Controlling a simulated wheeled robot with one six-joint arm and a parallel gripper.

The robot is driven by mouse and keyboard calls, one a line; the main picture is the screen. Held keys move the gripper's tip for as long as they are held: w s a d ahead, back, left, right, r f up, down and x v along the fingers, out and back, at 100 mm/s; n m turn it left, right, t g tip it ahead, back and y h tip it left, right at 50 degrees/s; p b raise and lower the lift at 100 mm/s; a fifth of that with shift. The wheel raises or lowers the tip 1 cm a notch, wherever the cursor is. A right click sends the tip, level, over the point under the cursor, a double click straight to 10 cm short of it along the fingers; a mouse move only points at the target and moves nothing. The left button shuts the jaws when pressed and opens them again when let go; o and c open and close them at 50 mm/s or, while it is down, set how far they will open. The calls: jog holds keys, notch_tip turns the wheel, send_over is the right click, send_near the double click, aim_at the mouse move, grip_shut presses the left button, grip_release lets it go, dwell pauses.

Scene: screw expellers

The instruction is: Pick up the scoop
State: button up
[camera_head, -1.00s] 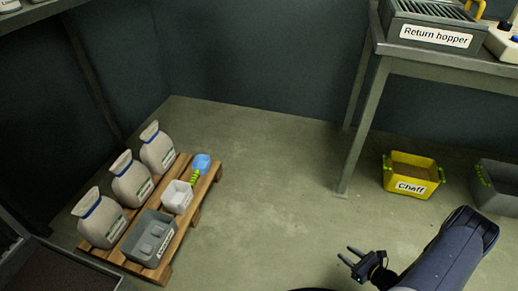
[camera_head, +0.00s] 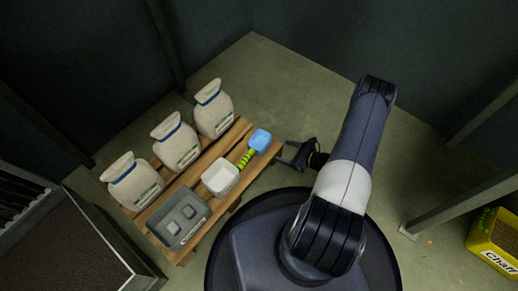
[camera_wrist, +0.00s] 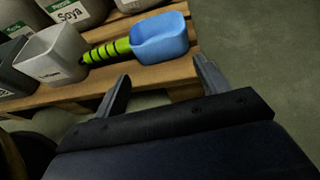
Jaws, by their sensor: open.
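The scoop has a blue bowl (camera_head: 260,140) and a green-and-black handle (camera_head: 247,158). It lies on the right end of a wooden pallet (camera_head: 214,152), beside a white tub. In the wrist view the scoop's blue bowl (camera_wrist: 160,38) is upper middle, its handle (camera_wrist: 104,52) pointing left toward the tub. My gripper (camera_head: 284,154) is open and empty, just right of the scoop in the head view. In the wrist view its two fingers (camera_wrist: 160,82) are spread below the scoop, not touching it as far as I can see.
On the pallet stand three tied sacks (camera_head: 180,147), the white tub (camera_head: 220,177) and a grey bin (camera_head: 180,220) holding two grey blocks. A yellow Chaff bin (camera_head: 494,242) is on the floor at right, near a table leg (camera_head: 460,200). Floor behind the pallet is clear.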

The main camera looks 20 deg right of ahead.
aim_at(267, 145)
jog(key=o, duration=0.3)
jog(key=x, duration=0.3)
jog(key=shift+d+r+b, duration=0.1)
jog(key=shift+d+b, duration=0.05)
jog(key=shift+b, duration=0.15)
jog(key=o, duration=0.3)
jog(key=shift+w+a, duration=0.3)
jog(key=shift+w, duration=0.05)
jog(key=b+x, duration=0.2)
jog(key=x, duration=0.2)
jog(key=shift+w+a+b, duration=0.25)
jog(key=shift+a+b, duration=0.1)
jog(key=c, duration=0.7)
